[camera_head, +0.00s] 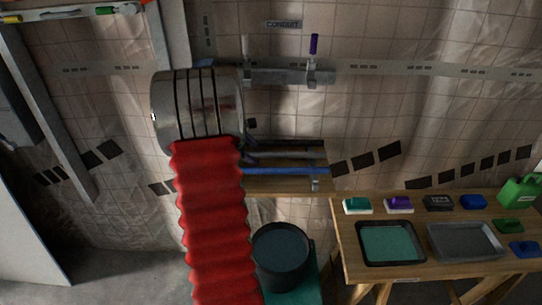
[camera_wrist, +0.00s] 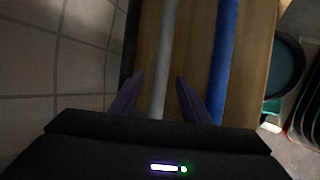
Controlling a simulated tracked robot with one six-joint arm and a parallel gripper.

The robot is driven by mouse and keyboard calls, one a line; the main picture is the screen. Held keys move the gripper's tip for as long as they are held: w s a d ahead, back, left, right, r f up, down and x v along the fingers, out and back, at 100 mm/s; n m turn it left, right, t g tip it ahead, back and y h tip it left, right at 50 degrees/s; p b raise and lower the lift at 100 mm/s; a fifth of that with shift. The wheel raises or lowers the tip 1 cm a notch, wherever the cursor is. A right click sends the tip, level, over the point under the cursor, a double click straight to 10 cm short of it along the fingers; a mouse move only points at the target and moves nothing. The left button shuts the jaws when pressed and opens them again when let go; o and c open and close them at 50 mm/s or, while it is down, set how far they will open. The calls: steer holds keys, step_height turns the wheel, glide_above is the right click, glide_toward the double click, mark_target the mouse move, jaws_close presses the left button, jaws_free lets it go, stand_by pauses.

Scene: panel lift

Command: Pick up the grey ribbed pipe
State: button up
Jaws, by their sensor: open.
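The grey pipe (camera_wrist: 166,50) lies lengthwise on a wooden shelf (camera_wrist: 192,50) in the wrist view; I cannot make out its ribs there. My gripper (camera_wrist: 160,76) is open, with one dark purple finger on each side of the grey pipe. Its near end is hidden by the gripper body. I cannot tell how far above the pipe the fingertips are. In the head view the grey pipe (camera_head: 290,155) lies on the shelf behind a blue pipe (camera_head: 290,171), and my arm covers the left ends and most of the gripper.
The blue pipe (camera_wrist: 223,55) runs close to the right finger. A dark strip lies left of the grey pipe. A grey conduit (camera_head: 285,77) is clipped to the wall above. A dark bucket (camera_head: 281,255) stands below; a table (camera_head: 385,274) with trays is at right.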

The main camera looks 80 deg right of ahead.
stand_by(0.3)
jaws_close()
stand_by(0.4)
